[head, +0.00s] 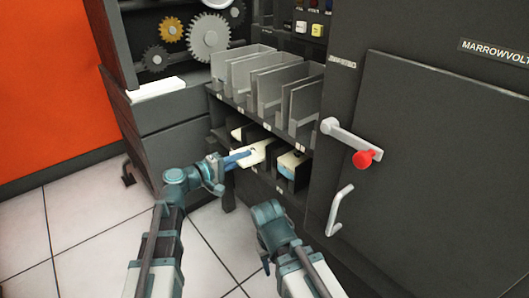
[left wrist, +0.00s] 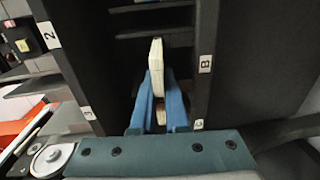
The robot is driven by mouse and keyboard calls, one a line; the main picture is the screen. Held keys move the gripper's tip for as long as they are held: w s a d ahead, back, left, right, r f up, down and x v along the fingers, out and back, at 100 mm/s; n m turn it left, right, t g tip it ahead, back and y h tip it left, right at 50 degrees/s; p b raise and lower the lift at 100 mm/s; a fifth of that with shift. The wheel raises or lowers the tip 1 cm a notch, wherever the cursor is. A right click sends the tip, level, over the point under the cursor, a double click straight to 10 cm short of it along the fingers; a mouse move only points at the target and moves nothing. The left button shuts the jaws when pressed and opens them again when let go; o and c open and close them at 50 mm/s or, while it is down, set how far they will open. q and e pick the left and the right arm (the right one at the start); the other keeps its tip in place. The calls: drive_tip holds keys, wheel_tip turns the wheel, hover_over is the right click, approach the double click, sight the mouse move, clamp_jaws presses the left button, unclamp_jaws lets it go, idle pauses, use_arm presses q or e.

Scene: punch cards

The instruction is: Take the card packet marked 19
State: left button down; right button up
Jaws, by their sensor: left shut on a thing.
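A cream card packet (head: 255,151) is at the mouth of a lower cabinet compartment in the head view. My left gripper (head: 240,158) is shut on it, with its blue fingers on the packet's near end. In the left wrist view the packet (left wrist: 157,54) stands edge-on between the two blue fingers (left wrist: 160,98), inside a dark slot. No number can be read on it. Another packet (head: 292,163), white and blue, sits in the compartment to the right. My right gripper (head: 268,211) is low in front of the cabinet; its fingers cannot be made out.
Grey upright dividers (head: 265,77) stand on the shelf above the compartments. Gears (head: 208,36) show at upper left. The tiled floor (head: 80,210) at left is clear.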

use_arm(q)
drive_tip(key=f+v, duration=0.1)
drive_tip(key=v, duration=1.4)
drive_tip(key=shift+a+f, duration=0.2)
drive_tip(key=shift+f, duration=0.1)
drive_tip(key=shift+s, duration=0.15)
